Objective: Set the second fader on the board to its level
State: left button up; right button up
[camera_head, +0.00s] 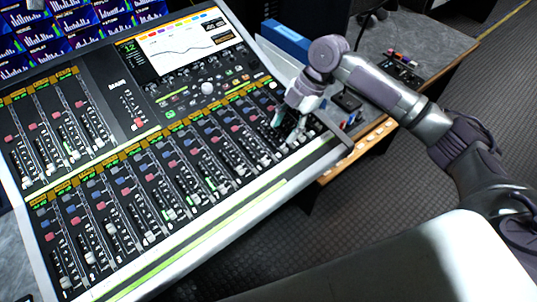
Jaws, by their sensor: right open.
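The mixing board (230,222) stands tilted across the left and middle of the head view. It has a long lower row of faders and a shorter upper row at the left. In the lower row, the leftmost fader cap (65,283) sits near the bottom of its slot. The cap beside it (90,256) sits a little higher on the picture. I cannot tell which fader the task counts as second. My right gripper (284,132) is open over the right end of the lower row and hides some strips there. Contact with a cap is unclear. My left gripper is out of view.
The board's lit screen (180,45) stands above the faders, with monitors (75,30) behind. A blue box (285,40) and a small black device (403,62) are on the desk at right. Markers lie near the board's right edge. Dark floor (490,100) is clear at right.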

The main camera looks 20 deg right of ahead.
aim_at(266, 160)
jog(key=p+x, duration=0.1)
jog(key=x, duration=1)
jog(key=shift+f, duration=0.25)
jog(key=shift+a, duration=0.1)
jog(key=shift+c, duration=0.3)
grip_shut()
